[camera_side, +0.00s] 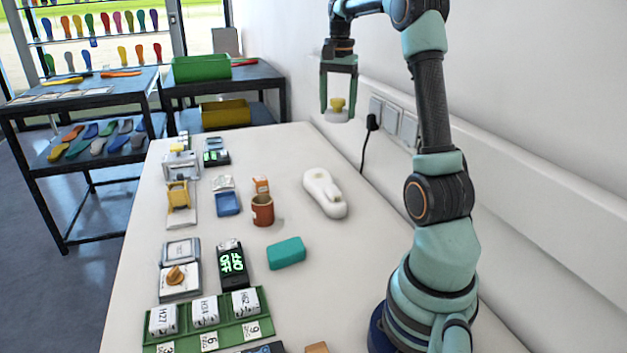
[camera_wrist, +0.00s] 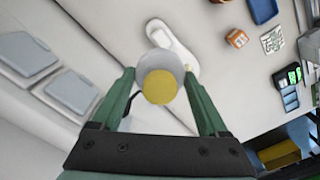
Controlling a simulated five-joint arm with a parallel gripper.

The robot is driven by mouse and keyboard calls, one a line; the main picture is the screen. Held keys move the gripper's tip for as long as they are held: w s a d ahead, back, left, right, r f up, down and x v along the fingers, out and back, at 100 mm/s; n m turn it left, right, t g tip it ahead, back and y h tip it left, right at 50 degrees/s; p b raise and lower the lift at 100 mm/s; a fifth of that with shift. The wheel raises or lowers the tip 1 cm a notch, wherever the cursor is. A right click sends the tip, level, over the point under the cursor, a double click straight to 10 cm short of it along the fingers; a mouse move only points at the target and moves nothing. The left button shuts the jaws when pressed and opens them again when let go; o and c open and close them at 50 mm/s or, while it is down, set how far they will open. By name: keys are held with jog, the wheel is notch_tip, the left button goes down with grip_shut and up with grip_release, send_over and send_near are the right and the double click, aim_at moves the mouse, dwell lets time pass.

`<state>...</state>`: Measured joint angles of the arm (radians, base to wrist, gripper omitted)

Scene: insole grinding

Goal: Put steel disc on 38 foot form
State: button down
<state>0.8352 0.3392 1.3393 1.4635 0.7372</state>
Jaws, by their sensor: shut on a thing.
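The steel disc (camera_side: 337,117) is a pale grey round piece with a yellow knob on top. My gripper (camera_side: 338,112) is shut on it and holds it up in the air above the far right part of the bench, near the wall. In the wrist view the disc (camera_wrist: 147,65) sits between the two fingers of my gripper (camera_wrist: 160,76). A white foot-shaped form (camera_side: 324,193) lies on the bench, nearer the side camera than the gripper; it also shows past the disc in the wrist view (camera_wrist: 178,48). No number 38 is readable on it.
An orange box (camera_side: 261,185), a brown mug (camera_side: 262,210) and a blue tray (camera_side: 228,203) stand left of the form. A teal block (camera_side: 287,252) and a green rack (camera_side: 250,328) are nearer the side camera. A wall with switch plates (camera_side: 392,118) runs along the right.

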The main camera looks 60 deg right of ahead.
aim_at(333, 187)
jog(key=shift+w+d+r, duration=0.1)
jog(key=shift+w+d, duration=0.05)
jog(key=shift+w, duration=0.25)
notch_tip(333, 187, down, 20)
jog(key=shift+d+r, duration=0.1)
jog(key=shift+f, duration=0.2)
grip_release()
